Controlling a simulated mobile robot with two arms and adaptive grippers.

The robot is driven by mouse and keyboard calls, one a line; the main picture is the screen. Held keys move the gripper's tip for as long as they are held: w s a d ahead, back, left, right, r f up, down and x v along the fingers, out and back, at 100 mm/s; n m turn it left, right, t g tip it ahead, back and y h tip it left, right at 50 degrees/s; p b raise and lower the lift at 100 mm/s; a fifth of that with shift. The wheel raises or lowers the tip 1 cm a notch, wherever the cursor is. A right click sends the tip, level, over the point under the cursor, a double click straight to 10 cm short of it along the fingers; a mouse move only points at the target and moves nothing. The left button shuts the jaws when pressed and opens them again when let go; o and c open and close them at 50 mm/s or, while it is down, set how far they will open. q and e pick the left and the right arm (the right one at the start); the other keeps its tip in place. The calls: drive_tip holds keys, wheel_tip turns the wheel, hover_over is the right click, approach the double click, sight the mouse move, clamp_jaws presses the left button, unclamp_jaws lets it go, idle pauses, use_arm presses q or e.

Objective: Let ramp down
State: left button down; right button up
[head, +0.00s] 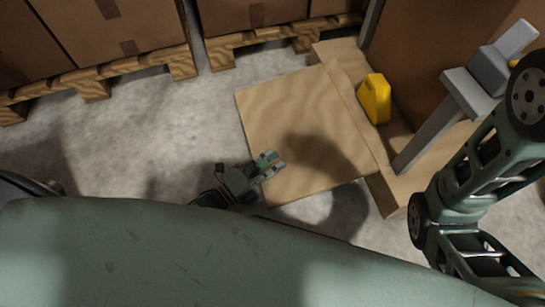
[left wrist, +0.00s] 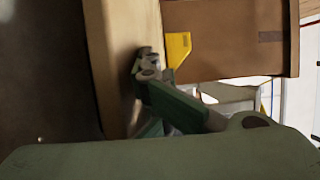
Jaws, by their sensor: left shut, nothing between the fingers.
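The ramp (head: 305,115) is a pale wooden board at the middle of the head view. It looks low to the floor, with its right side along a raised wooden platform (head: 348,62); I cannot tell whether it lies fully flat. My left gripper (head: 270,164) is shut and empty, over or beside the ramp's near left edge. In the left wrist view, my left gripper (left wrist: 148,66) shows against a wooden surface (left wrist: 112,60), probably the ramp; contact cannot be told. My right gripper is out of view; only the arm shows at the right.
A yellow wedge-shaped block (head: 375,98) stands on the platform. A grey post (head: 440,120) with a grey head leans at the right. Pallets (head: 95,88) with cardboard boxes (head: 110,30) line the back. Concrete floor (head: 150,130) left of the ramp is clear.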

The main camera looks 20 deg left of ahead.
use_arm(q)
drive_tip(key=shift+a+f, duration=0.1)
drive_tip(key=shift+a, duration=0.05)
idle(0.3)
drive_tip(key=c, duration=2.5)
unclamp_jaws()
drive_tip(key=o, duration=0.4)
drive_tip(key=shift+s, duration=0.1)
drive_tip(key=shift+s+a+f, duration=0.3)
drive_tip(key=shift+s+a, duration=0.05)
drive_tip(key=shift+s, duration=0.2)
drive_tip(key=shift+s+a+f, duration=0.25)
drive_tip(key=shift+s+a, duration=0.05)
drive_tip(key=shift+s, duration=0.3)
drive_tip(key=shift+s+a+f, duration=0.3)
drive_tip(key=shift+s+a, duration=0.05)
drive_tip(key=shift+s, duration=0.2)
drive_tip(key=shift+f+b+v, duration=0.15)
drive_tip(key=shift+b+v, duration=0.1)
drive_tip(key=shift+v, duration=0.45)
drive_tip(key=shift+f+b+v, duration=0.15)
drive_tip(key=shift+b+v, duration=0.1)
drive_tip(key=shift+v, duration=1.4)
drive_tip(key=shift+f, duration=0.1)
